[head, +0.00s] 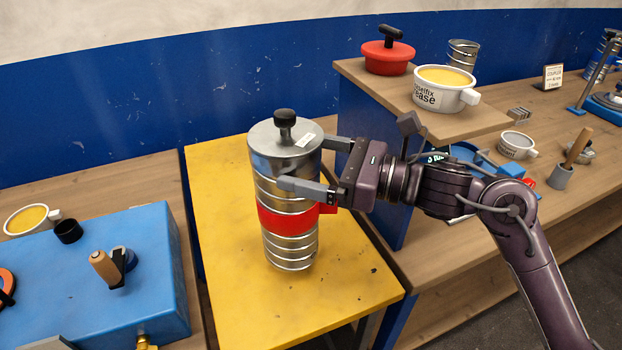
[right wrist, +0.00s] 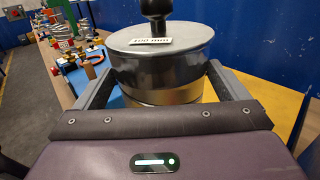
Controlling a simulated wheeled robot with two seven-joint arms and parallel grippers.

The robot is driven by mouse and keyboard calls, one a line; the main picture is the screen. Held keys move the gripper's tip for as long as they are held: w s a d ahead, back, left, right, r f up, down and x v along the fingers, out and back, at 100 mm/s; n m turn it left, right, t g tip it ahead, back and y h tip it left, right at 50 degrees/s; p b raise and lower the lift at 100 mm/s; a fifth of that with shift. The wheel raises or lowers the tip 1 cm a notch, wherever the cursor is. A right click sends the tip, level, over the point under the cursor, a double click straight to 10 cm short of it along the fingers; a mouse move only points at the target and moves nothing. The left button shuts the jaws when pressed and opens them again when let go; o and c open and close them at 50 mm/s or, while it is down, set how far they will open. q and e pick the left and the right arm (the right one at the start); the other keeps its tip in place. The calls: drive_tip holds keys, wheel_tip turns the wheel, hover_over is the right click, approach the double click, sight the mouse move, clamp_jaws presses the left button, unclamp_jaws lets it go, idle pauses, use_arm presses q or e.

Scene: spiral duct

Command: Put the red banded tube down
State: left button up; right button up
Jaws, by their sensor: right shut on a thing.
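The red banded tube (head: 288,245) is a silver ribbed duct with a red band around its lower middle. It is upright over the yellow table (head: 225,200); I cannot tell whether its base touches the top. A grey lid with a black knob (head: 285,125) and a small white label caps it. My right gripper (head: 304,163) comes from the right and is shut on the tube's upper part, above the band. In the right wrist view the tube (right wrist: 160,75) sits between the two fingers.
A blue box (head: 150,260) with a wooden-handled tool stands left of the yellow table. A raised wooden shelf (head: 490,120) at right carries a red lidded pot (head: 388,55) and a white grease pot (head: 442,95). The yellow top around the tube is clear.

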wheel_tip(320, 180, down, 4)
drive_tip(key=shift+f+p, duration=0.1)
drive_tip(key=shift+p, duration=0.25)
drive_tip(key=shift+f, duration=0.1)
drive_tip(key=shift+f, duration=0.1)
drive_tip(key=o, duration=1.3)
drive_tip(key=shift+o, duration=0.2)
drive_tip(key=b+v, duration=0.4)
drive_tip(key=v, duration=0.8)
drive_tip(key=shift+b, duration=0.35)
